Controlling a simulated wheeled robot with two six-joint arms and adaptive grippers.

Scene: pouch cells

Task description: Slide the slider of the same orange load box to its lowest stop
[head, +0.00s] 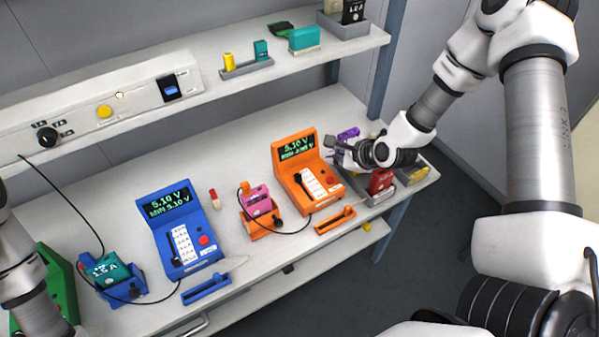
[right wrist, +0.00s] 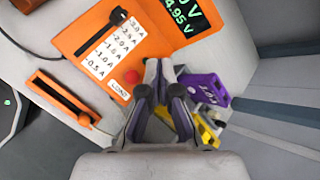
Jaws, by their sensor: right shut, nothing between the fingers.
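The orange load box (head: 281,158) stands right of centre on the table, its display lit green. Its slider (head: 298,178) has a black knob near the upper end of the slot; the right wrist view shows this knob (right wrist: 118,15) by the highest printed value of the scale. My right gripper (head: 335,150) is shut and empty, just right of the box's upper part. In the right wrist view its fingertips (right wrist: 158,68) are near the red button (right wrist: 132,77), away from the slider knob. My left arm shows at the left edge, but its gripper is out of view.
A pink cell (head: 256,198) sits in an orange holder left of the box, wired to it. An orange slotted tray (head: 335,220) lies in front. A blue load box (head: 166,208) is further left.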

